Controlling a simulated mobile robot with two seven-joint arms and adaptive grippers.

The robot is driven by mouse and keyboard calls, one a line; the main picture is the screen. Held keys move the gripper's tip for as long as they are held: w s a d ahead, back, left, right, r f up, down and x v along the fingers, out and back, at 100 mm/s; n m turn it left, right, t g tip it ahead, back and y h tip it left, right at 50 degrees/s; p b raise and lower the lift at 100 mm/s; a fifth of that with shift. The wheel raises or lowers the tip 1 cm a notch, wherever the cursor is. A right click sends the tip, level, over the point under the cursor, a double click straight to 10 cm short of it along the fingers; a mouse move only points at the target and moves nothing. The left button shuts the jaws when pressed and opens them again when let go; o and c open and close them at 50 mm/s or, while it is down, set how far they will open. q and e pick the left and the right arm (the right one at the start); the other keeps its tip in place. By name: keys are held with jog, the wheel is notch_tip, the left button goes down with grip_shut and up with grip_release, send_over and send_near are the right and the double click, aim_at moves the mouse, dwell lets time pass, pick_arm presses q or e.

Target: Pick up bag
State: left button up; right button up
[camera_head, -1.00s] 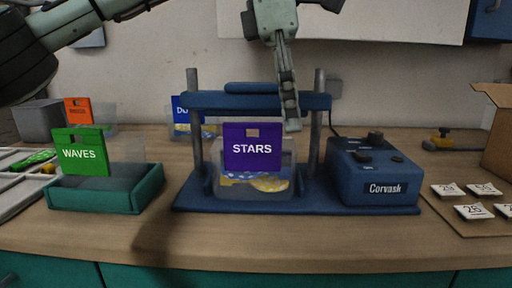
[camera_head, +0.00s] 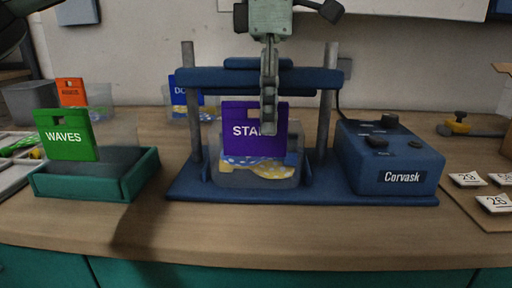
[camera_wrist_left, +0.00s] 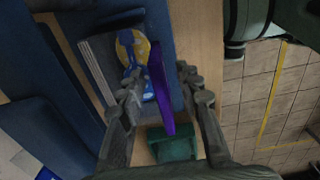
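A clear bag with a purple STARS header (camera_head: 243,131) stands upright in the blue press (camera_head: 190,192), with blue and yellow contents low in it. My left gripper (camera_head: 268,128) hangs from above at this header and hides the end of its label. In the left wrist view its fingers are apart, one on each side of the purple header (camera_wrist_left: 161,88), with gaps showing. A bag with a green WAVES header (camera_head: 70,136) stands in a teal tray (camera_head: 85,187) at the left. My right gripper is not in view.
The press has two grey posts and a blue crossbar (camera_head: 300,78) close behind my gripper. A blue Corvask control box (camera_head: 388,160) stands at right, with number cards (camera_head: 468,180) beyond it. Bags with orange (camera_head: 71,92) and blue (camera_head: 187,90) headers stand behind.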

pick_arm(q)
jog(key=c, duration=0.7)
grip_shut()
jog(key=shift+r, duration=0.1)
